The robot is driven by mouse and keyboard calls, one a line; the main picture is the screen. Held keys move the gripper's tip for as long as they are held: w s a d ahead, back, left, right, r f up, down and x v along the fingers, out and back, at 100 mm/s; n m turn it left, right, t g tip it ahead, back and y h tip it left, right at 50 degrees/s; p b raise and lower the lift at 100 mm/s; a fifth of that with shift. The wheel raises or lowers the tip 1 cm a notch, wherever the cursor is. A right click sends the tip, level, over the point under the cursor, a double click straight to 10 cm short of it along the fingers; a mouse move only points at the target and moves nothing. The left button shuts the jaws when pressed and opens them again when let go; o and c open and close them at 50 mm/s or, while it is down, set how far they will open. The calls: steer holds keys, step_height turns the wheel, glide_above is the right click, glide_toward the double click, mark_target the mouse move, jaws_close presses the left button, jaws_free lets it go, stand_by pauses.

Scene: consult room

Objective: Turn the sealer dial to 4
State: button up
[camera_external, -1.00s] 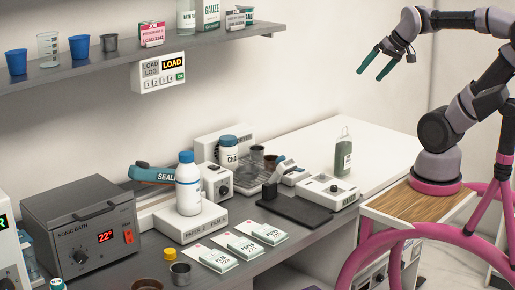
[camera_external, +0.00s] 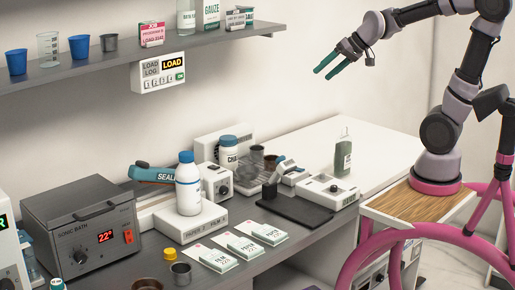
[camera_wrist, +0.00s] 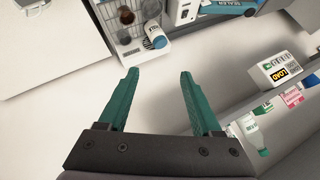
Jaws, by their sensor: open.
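The sealer has a blue arm marked SEAL (camera_external: 152,174) lying along the back of the counter. A white box with a dark round dial (camera_external: 222,188) stands at its right end, partly behind a white bottle with a blue cap. The dial's setting is too small to read. In the wrist view the sealer's blue part (camera_wrist: 232,8) shows at the top edge, upside down. My gripper (camera_external: 325,73) is open and empty, in the air above the right part of the counter, well above and to the right of the dial. Its green fingers (camera_wrist: 158,75) show apart in the wrist view.
The blue-capped bottle (camera_external: 188,190) stands on a white box (camera_external: 190,231) in front of the sealer. A chemical bottle (camera_external: 228,151) and a wire basket (camera_external: 262,166) are to the dial's right. The shelf (camera_external: 105,60) overhangs the back wall.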

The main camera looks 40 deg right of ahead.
mark_target(226, 191)
steer(key=w+a+f+n+t+h, duration=0.1)
steer(key=w+a+f, duration=0.5)
steer(key=a+f, duration=0.3)
steer(key=w+a+f+t, duration=0.1)
steer(key=w+a+f, duration=0.45)
steer(key=a, duration=0.55)
steer(key=s+a+f+n+t+h, duration=0.1)
steer(key=s+a+f, duration=0.1)
steer(key=f, duration=0.4)
steer(key=s+a+f+n+t+h, duration=0.1)
steer(key=s+a+f, duration=0.1)
steer(key=a+f, duration=0.2)
steer(key=s+a+f+n+t+h, duration=0.1)
steer(key=s+a+f, duration=0.1)
steer(key=f, duration=0.6)
steer(key=shift+s+a+n+t+h, duration=0.3)
steer(key=shift+s+a+t+h, duration=0.1)
steer(key=shift+s, duration=0.2)
steer(key=x, duration=1)
steer(key=shift+w+f, duration=0.2)
steer(key=shift+w, duration=0.1)
steer(key=shift+c, duration=0.3)
jaws_close()
